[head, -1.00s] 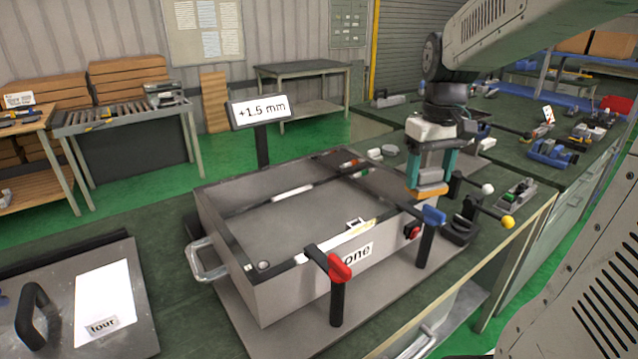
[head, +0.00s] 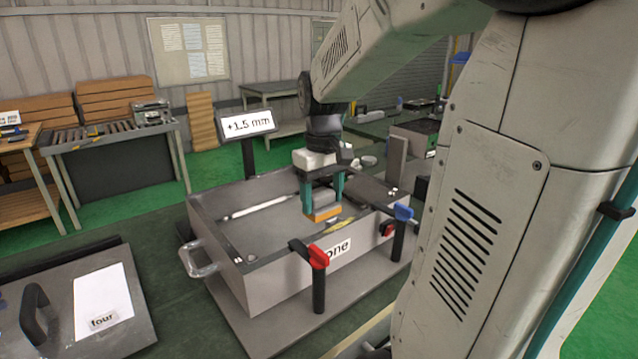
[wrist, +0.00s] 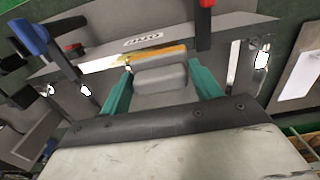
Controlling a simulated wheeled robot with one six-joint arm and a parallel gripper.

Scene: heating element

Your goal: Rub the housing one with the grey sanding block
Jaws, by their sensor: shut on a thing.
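Housing one (head: 236,287) is an open grey box with a "one" label on its front wall (head: 338,247). My gripper (head: 322,204) is shut on the grey sanding block (head: 321,197), which has an orange underside. The block is over the inside of the housing, near the labelled wall; I cannot tell whether it touches the housing. In the wrist view the block (wrist: 160,78) sits between the teal fingers, its orange edge toward the "one" label. A yellow strip (head: 341,227) lies along the wall beside the block.
A red-handled clamp (head: 318,258) and a blue-handled clamp (head: 402,214) stand at the front wall. A sign (head: 247,123) reading "+1.5 mm" stands behind the housing. A plate labelled "four" (head: 140,300) lies at left. My arm hides much of the right side.

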